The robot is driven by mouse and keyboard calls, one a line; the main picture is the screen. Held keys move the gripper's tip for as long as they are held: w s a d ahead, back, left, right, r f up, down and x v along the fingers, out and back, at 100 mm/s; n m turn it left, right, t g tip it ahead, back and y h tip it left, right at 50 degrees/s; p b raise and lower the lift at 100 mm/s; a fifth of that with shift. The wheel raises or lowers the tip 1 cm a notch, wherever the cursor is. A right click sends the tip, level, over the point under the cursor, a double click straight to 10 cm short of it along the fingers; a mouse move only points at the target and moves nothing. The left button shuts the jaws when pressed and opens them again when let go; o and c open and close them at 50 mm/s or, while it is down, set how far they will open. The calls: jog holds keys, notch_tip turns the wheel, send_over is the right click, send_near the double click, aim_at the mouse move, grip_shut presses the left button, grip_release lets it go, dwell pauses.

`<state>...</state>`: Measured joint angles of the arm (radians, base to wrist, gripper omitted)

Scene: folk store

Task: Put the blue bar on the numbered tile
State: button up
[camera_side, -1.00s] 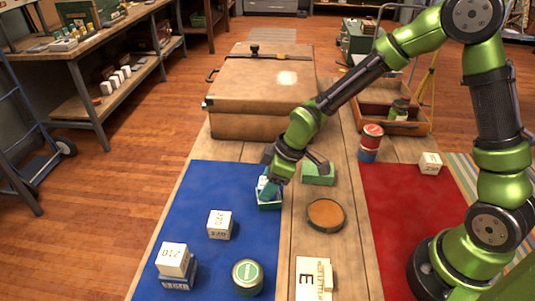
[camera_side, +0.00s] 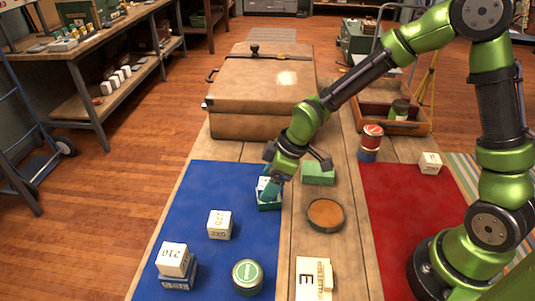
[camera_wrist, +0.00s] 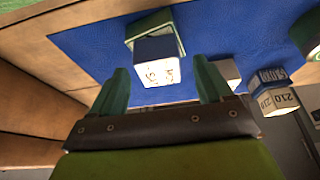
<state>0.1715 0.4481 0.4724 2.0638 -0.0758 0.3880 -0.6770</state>
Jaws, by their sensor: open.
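Another white cube marked 220 (camera_side: 219,225) stands on the mat. I cannot tell which piece is the numbered tile.
A green block (camera_side: 318,173), a round brown-topped dish (camera_side: 325,214) and a tile marked E (camera_side: 312,279) lie on the bare wood. A green-lidded tin (camera_side: 247,277) is on the blue mat (camera_side: 190,200). A large case (camera_side: 260,90) stands behind.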

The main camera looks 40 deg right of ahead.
jog(key=v, duration=1.1)
jog(key=s+d+r+m+t, duration=0.2)
jog(key=s+d+r+m, duration=0.1)
jog(key=s+m, duration=0.3)
jog(key=s+d+r+m+t+h, duration=0.1)
jog(key=s+d+r+m+t, duration=0.1)
jog(key=s+d+r+m, duration=0.2)
jog(key=s+r+m, duration=0.2)
jog(key=s+m, duration=0.1)
jog(key=s, duration=0.1)
jog(key=shift+d+r, duration=0.15)
jog(key=shift+d, duration=0.1)
